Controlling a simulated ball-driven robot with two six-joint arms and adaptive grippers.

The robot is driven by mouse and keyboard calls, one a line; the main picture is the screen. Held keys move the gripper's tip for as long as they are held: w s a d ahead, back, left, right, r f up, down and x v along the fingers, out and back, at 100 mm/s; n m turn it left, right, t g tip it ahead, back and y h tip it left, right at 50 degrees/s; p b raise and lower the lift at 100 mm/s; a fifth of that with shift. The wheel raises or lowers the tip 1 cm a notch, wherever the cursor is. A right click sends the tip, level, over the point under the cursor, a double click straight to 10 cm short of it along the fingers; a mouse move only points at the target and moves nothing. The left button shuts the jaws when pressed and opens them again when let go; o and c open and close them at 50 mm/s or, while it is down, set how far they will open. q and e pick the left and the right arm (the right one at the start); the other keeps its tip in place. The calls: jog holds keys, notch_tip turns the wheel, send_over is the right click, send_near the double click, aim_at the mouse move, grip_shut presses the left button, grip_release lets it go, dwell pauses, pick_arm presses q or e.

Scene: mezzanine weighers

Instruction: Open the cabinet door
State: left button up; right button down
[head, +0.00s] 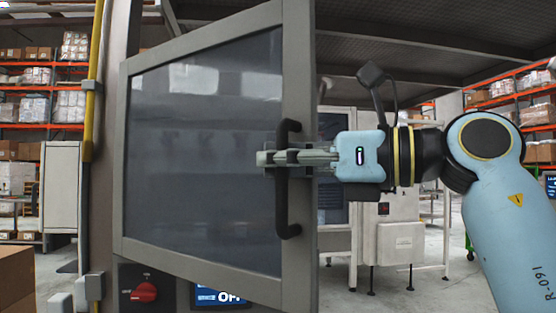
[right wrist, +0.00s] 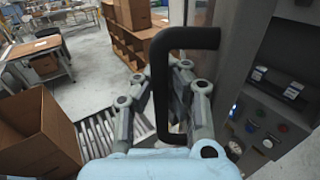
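The cabinet door (head: 299,70) has a grey frame and a dark glass pane, and fills the middle of the head view. It stands swung out, its right edge free and nearer to me, with the hall showing beyond it. Its black bar handle (head: 289,215) is upright near that edge. The handle also crosses the right wrist view (right wrist: 160,75). My right gripper (head: 268,158) reaches in from the right at mid-handle. Its fingers lie on both sides of the bar and look closed on it; the contact is partly hidden. My left gripper is not in view.
A red rotary switch (head: 146,292) and a small display (head: 222,297) sit below the door. A yellow pipe (head: 93,80) runs up at the left. The right wrist view shows cardboard boxes (right wrist: 38,135), a roller conveyor (right wrist: 97,135) and a button panel (right wrist: 265,125).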

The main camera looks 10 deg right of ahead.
jog(key=c, duration=1.4)
grip_release()
jog(key=shift+s+d, duration=0.35)
jog(key=shift+d, duration=0.05)
jog(key=shift+o, duration=0.6)
jog(key=shift+w+a, duration=0.2)
jog(key=shift+a, duration=0.05)
jog(key=v, duration=1.2)
